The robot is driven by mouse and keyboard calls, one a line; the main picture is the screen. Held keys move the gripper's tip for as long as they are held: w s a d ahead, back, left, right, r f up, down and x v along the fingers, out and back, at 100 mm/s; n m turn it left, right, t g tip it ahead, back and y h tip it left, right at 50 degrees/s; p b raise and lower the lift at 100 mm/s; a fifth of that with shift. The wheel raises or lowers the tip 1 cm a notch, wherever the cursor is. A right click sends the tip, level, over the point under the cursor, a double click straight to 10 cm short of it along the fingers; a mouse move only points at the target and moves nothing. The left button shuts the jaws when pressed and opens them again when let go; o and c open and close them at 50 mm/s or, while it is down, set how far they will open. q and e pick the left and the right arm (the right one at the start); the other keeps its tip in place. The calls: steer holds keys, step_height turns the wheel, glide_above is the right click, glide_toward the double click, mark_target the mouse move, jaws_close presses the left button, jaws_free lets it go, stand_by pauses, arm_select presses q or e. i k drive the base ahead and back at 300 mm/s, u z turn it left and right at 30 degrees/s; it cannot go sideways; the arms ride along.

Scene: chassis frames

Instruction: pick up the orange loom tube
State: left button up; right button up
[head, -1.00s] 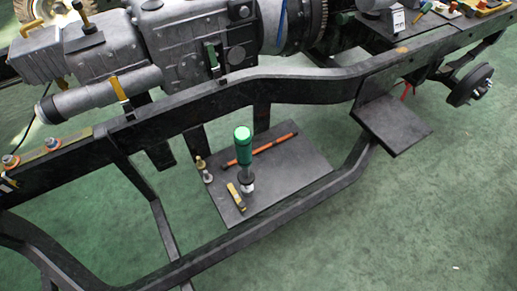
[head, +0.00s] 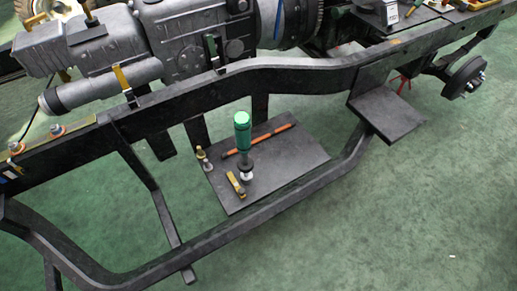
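The orange loom tube (head: 273,134) is a thin orange rod lying on a dark flat plate (head: 300,165) inside the chassis frame. It runs at a slant, rising to the right. Part of it is hidden behind a green-topped upright tool (head: 243,137). Neither of my grippers shows in the head view.
A small yellow-and-black item (head: 236,184) lies on the plate, and small metal fittings (head: 203,157) stand at its left edge. A dark frame rail (head: 300,82) passes behind the plate, and another rail (head: 285,205) runs in front.

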mark_target(292, 124)
steer(key=k, duration=1.05)
steer(key=z, duration=0.35)
steer(key=i, duration=1.6)
steer(key=u, duration=0.6)
